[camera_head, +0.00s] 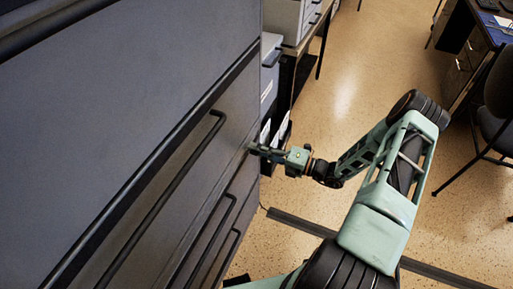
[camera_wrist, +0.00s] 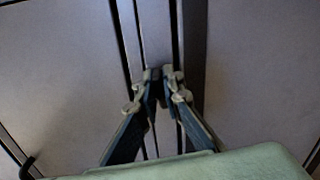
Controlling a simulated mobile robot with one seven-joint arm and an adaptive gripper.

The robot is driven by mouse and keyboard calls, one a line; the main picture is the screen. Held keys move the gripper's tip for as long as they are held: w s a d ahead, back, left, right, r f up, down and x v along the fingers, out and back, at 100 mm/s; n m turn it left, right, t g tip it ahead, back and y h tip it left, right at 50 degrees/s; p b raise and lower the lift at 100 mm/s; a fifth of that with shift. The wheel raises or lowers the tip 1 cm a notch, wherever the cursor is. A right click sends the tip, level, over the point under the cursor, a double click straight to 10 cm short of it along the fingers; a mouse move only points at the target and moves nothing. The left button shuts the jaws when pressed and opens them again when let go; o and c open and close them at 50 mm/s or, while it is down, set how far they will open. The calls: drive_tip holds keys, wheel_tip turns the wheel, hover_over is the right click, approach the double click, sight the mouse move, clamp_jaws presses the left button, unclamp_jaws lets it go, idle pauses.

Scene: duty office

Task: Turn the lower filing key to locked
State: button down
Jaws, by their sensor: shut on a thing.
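The dark grey filing cabinet (camera_head: 120,95) fills the left of the head view, with long black bar handles (camera_head: 168,187) on its drawers. My gripper (camera_head: 252,149) reaches to the right-hand edge of its front, beside a drawer. In the wrist view my gripper (camera_wrist: 161,78) has its two fingertips close together against the cabinet front (camera_wrist: 60,80), near dark vertical gaps. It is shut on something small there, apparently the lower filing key. The key is hidden between the fingertips, and I cannot tell which way it is turned.
More cabinets and drawers (camera_head: 292,18) stand behind this cabinet. A desk (camera_head: 462,60) and a dark chair (camera_head: 493,120) are at the right. The speckled floor (camera_head: 345,65) between them is open. A dark strip (camera_head: 300,222) crosses the floor.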

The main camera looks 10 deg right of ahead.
drive_tip(key=shift+m, duration=0.9)
drive_tip(key=shift+f, duration=0.1)
drive_tip(key=c, duration=2.1)
unclamp_jaws()
drive_tip(key=shift+s+d, duration=0.1)
drive_tip(key=v, duration=1.2)
